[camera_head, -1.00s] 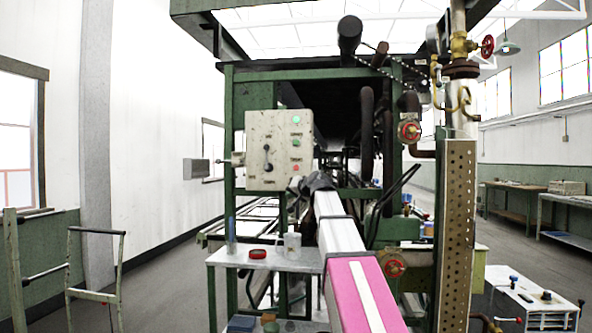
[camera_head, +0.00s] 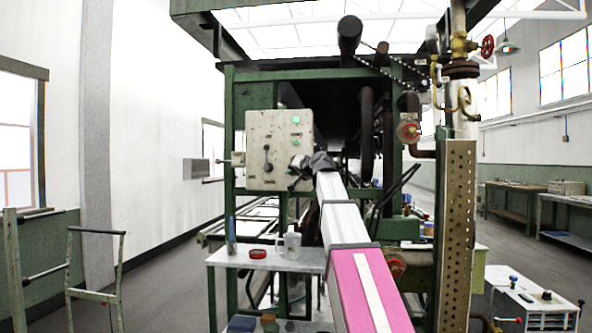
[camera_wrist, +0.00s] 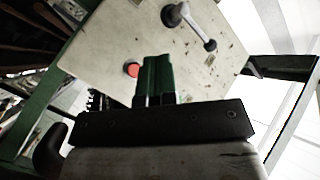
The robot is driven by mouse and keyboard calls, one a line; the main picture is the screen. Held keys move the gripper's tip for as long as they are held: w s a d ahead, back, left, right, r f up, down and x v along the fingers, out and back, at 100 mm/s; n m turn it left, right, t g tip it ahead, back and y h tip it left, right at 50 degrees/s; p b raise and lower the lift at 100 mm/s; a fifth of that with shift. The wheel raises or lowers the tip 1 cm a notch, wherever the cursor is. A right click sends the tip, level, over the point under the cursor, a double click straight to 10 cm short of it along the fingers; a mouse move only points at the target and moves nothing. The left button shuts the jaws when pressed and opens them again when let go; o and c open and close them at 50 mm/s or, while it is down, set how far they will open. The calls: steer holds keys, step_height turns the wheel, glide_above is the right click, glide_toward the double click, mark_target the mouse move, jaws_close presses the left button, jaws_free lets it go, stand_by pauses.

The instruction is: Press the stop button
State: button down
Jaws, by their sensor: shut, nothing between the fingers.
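A cream control box (camera_head: 262,128) hangs on the green frame. A red button, the likely stop button, shows in the wrist view (camera_wrist: 132,70); in the head view my gripper hides it. Two green buttons, an upper one (camera_head: 296,119) and a lower one (camera_head: 296,142), sit on the box's right side. My gripper (camera_head: 298,166) is at the box's lower right front. In the wrist view its green fingers (camera_wrist: 156,62) are together and empty, just right of the red button. I cannot tell whether the fingertips touch the panel.
A lever switch (camera_head: 267,154) is on the box, and it also shows in the wrist view (camera_wrist: 190,22). A small table (camera_head: 225,258) with a jug (camera_head: 291,243) and a red round item (camera_head: 258,253) stands below my arm. Pipes and a red valve (camera_head: 408,131) are to the right.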

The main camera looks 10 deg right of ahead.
steer(key=w+d, duration=0.2)
steer(key=w, duration=0.5)
steer(key=shift+d, duration=0.15)
steer(key=shift+w, duration=0.15)
stand_by(1.8)
steer(key=shift+w+d, duration=0.15)
steer(key=shift+w, duration=0.2)
steer(key=shift+w+d, duration=0.15)
steer(key=shift+w, duration=0.25)
stand_by(0.8)
stand_by(0.3)
steer(key=shift+s+a, duration=0.3)
steer(key=shift+s, duration=0.5)
steer(key=shift+s, duration=0.1)
steer(key=shift+s+a, duration=0.25)
steer(key=shift+s, duration=0.5)
steer(key=shift+s+a, duration=0.25)
steer(key=shift+s, duration=0.55)
steer(key=shift+s+a, duration=0.25)
steer(key=shift+s, duration=0.5)
